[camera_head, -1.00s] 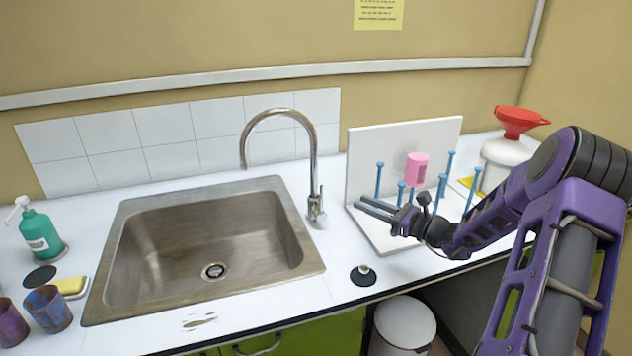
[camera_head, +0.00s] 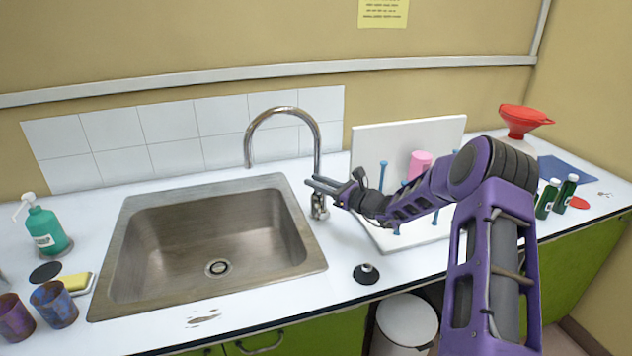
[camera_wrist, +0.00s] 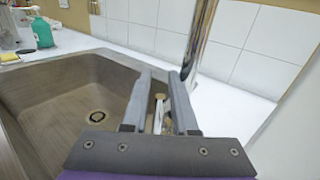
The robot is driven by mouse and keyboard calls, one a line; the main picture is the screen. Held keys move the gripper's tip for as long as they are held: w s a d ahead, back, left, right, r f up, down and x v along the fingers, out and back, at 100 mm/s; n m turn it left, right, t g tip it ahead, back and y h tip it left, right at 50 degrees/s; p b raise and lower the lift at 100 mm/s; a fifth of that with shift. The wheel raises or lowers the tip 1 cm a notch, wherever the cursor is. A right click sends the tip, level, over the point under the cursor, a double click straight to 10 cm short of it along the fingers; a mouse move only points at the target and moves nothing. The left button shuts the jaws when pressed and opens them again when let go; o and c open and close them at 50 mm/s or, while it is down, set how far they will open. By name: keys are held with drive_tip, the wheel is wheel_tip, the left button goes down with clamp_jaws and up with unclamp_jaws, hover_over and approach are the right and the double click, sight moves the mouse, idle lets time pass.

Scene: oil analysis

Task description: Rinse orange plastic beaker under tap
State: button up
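No plainly orange beaker shows in these views. A purple stained cup (camera_head: 15,320) and a blue stained cup (camera_head: 54,304) stand left of the sink. A pink beaker (camera_head: 420,162) hangs on the drying rack. The chrome tap (camera_head: 317,150) arches over the sink's back right; its neck also shows in the wrist view (camera_wrist: 198,40). My gripper (camera_head: 312,184) is at the tap's lower part. In the wrist view its fingers (camera_wrist: 161,76) are apart, and the small tap lever (camera_wrist: 159,112) shows between them. Contact cannot be told. No water stream is visible.
The steel sink (camera_head: 140,285) is empty. A green soap bottle (camera_head: 46,232) and yellow sponge (camera_head: 76,283) stand to its left. The white drying rack (camera_head: 385,140) is behind my arm. A black stopper (camera_head: 366,274) lies at the front; a red funnel (camera_head: 524,121) is at right.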

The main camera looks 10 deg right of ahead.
drive_tip(key=shift+w+a, duration=0.15)
drive_tip(key=shift+c, duration=0.2)
clamp_jaws()
idle(1.2)
